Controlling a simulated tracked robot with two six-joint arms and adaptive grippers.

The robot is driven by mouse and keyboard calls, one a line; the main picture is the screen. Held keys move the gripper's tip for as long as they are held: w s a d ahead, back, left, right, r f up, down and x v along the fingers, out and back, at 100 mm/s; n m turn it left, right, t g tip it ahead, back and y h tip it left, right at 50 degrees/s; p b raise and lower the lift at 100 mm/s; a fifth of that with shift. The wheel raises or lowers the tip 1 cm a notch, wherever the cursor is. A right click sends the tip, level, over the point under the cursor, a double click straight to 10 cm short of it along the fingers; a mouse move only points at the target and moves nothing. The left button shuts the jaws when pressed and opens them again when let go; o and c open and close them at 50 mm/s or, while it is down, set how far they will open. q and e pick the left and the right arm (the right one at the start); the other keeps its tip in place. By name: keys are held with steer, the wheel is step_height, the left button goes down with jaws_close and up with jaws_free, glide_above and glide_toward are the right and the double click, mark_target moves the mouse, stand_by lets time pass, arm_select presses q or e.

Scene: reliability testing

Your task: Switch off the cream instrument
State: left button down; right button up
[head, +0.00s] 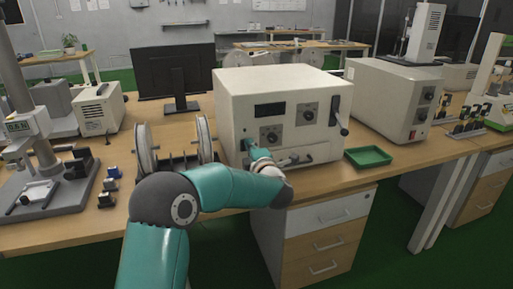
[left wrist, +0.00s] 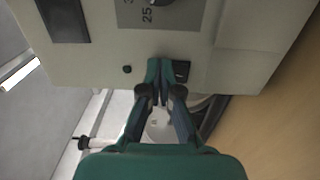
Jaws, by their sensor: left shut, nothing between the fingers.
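The cream instrument (head: 285,90) is a large box on the bench, with a dark display, knobs and a side lever. My left gripper (head: 250,146) is at the lower left of its front panel. In the left wrist view the left gripper (left wrist: 161,68) is shut and empty, its fingertips at the panel. A small black rocker switch (left wrist: 182,71) sits right beside the fingertips; whether they touch it, I cannot tell. The switch's position is unclear. A small black round part (left wrist: 127,69) is on their other side. My right gripper is in neither view.
A green tray (head: 368,157) lies right of the instrument near the bench edge. A rack with two spools (head: 146,148) stands to the left. Another beige instrument (head: 392,100) stands to the right, and a monitor (head: 174,72) behind left. Drawers (head: 320,238) are below.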

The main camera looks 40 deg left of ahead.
arm_select(q)
steer(key=r+b+v, duration=0.1)
steer(key=r+v, duration=0.1)
steer(key=v, duration=1.1)
steer(key=shift+s+d+b, duration=0.25)
steer(key=shift+d+b, duration=0.05)
steer(key=shift+d, duration=0.05)
